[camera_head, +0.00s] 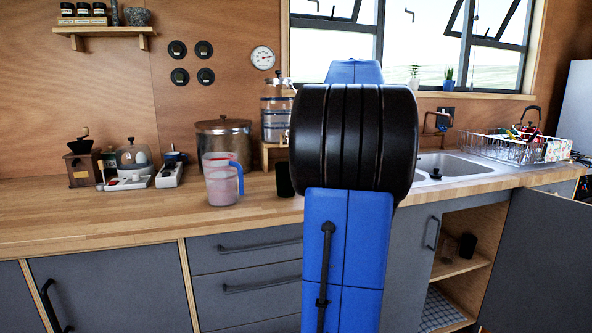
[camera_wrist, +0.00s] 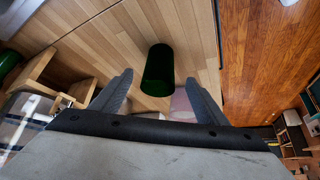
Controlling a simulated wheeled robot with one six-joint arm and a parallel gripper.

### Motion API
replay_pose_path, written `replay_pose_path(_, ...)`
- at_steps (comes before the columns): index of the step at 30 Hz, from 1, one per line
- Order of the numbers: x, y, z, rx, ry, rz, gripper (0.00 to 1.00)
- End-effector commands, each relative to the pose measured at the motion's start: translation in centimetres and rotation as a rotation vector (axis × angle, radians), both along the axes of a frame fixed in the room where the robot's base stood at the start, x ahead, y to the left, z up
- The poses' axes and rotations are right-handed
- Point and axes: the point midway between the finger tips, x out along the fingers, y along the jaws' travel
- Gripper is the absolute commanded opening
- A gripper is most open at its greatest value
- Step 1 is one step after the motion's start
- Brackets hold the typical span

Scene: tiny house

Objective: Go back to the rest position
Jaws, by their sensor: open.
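My gripper (camera_wrist: 159,77) is open in the wrist view, with its two grey fingers spread. A dark green cup (camera_wrist: 158,68) shows between and beyond the fingertips, and neither finger touches it as far as I can see. A dark cup (camera_head: 284,180) also shows in the head view on the wooden counter, partly hidden behind my blue and black arm. The gripper itself is hidden in the head view.
A measuring jug (camera_head: 222,180) with a blue handle and pinkish contents stands left of the cup. A metal pot (camera_head: 224,142) and a water dispenser (camera_head: 276,108) stand behind. The sink (camera_head: 446,166) is right. A lower cabinet stands open, its door (camera_head: 535,250) swung out.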

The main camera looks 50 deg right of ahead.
Motion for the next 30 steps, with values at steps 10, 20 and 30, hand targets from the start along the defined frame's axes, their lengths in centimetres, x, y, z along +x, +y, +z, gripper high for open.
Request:
replay_pose_path(10,-0.8,-0.37,1.41,0.001,0.0,0.001,0.68)
replay_pose_path(20,-0.78,-0.36,1.38,0.001,0.0,0.001,0.68)
replay_pose_path(30,-0.78,-0.37,1.37,0.001,0.0,0.001,0.68)
